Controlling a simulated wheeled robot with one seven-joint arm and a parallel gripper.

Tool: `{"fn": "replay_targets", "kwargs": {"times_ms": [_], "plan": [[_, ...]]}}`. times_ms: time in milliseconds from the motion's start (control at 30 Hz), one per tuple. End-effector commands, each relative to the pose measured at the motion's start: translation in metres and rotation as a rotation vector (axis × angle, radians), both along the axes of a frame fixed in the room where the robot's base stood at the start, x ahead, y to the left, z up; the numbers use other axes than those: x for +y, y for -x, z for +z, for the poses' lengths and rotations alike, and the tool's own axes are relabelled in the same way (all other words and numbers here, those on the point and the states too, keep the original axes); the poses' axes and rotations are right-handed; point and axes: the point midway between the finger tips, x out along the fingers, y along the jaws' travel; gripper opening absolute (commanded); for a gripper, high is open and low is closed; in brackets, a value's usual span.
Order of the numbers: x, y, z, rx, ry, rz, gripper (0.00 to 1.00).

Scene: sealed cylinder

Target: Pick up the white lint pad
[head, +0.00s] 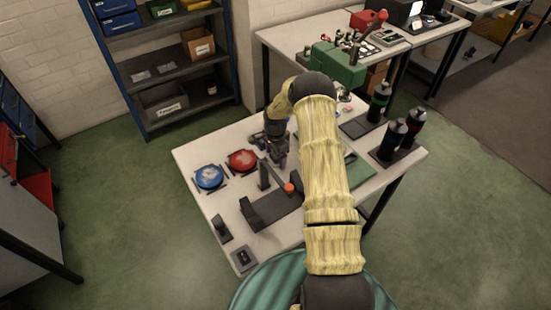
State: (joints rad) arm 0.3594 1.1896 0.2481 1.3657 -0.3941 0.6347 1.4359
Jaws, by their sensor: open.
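No white lint pad can be made out for certain. Pale patches show in the blue dish (209,177) and in the red dish (242,160) on the left of the table, too small to identify. My gripper (274,155) points down over the table, just right of the red dish and behind a dark upright post. Its fingers are small and partly hidden, but they look apart, with nothing visible between them. My yellow-sleeved arm hides the middle of the table.
A dark cradle-like fixture (272,210) with an orange knob (289,188) stands in front of my gripper. Small dark blocks sit at the table's (205,208) near left corner. Dark bottles (392,139) stand on mats at right. A green mat (358,170) lies right of my arm.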

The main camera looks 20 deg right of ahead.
Motion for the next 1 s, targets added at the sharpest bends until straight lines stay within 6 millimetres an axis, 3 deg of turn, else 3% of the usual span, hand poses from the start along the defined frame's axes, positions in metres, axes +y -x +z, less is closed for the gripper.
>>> {"fn": "replay_targets", "kwargs": {"times_ms": [133,367,733,1000], "plan": [[0.0,0.0,0.0,0.0,0.0,0.0,0.76],[0.0,0.0,0.0,0.0,0.0,0.0,0.32],[0.0,-0.001,0.005,-0.001,0.001,0.0,0.32],[-0.001,-0.001,0.042,-0.005,0.002,-0.001,0.32]]}}
